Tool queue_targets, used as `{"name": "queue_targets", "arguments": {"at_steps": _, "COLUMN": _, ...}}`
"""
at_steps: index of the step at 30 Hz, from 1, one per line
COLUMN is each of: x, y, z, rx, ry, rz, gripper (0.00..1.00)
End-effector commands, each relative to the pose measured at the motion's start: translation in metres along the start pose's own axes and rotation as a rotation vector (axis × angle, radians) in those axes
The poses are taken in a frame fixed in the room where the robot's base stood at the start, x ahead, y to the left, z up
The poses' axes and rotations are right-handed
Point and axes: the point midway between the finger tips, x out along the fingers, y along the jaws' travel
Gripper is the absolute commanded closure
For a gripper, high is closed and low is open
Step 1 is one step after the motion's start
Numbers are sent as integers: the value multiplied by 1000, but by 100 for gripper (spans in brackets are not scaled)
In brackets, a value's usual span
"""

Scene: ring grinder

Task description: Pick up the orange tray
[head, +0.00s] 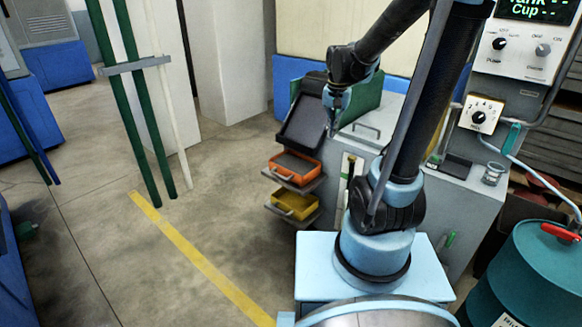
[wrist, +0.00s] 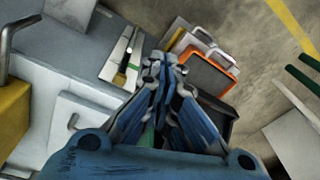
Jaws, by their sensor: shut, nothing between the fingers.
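The orange tray (head: 294,168) sits on a small shelf at the side of the grey machine in the head view. It has a dark inside and a light handle on its front. In the wrist view the orange tray (wrist: 212,74) lies just past the fingertips, to the right. My gripper (head: 335,118) is shut and empty, above and to the right of the tray, beside a dark open bin. In the wrist view my gripper (wrist: 164,70) points towards the tray without holding it. The fingers hide part of the area near the dark bin.
A yellow tray (head: 296,205) sits on a lower shelf below the orange one. The dark bin (head: 302,122) stands just above it. The grey machine cabinet (head: 365,150) is to the right. Green posts (head: 140,110) stand at left; the floor between is clear.

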Motion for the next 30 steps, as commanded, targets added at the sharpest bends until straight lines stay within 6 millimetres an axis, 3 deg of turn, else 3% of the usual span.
{"name": "queue_targets", "arguments": {"at_steps": 6, "x": 24, "y": -43, "z": -37, "rx": 68, "ry": -19, "rz": 7, "gripper": 100}}
{"name": "queue_targets", "arguments": {"at_steps": 15, "x": 72, "y": -101, "z": -77, "rx": 164, "ry": -42, "rz": 22, "gripper": 100}}
{"name": "queue_targets", "arguments": {"at_steps": 24, "x": 137, "y": -159, "z": -104, "rx": 260, "ry": -63, "rz": 41, "gripper": 100}}
{"name": "queue_targets", "arguments": {"at_steps": 30, "x": 177, "y": -188, "z": -111, "rx": 313, "ry": -73, "rz": 54, "gripper": 100}}
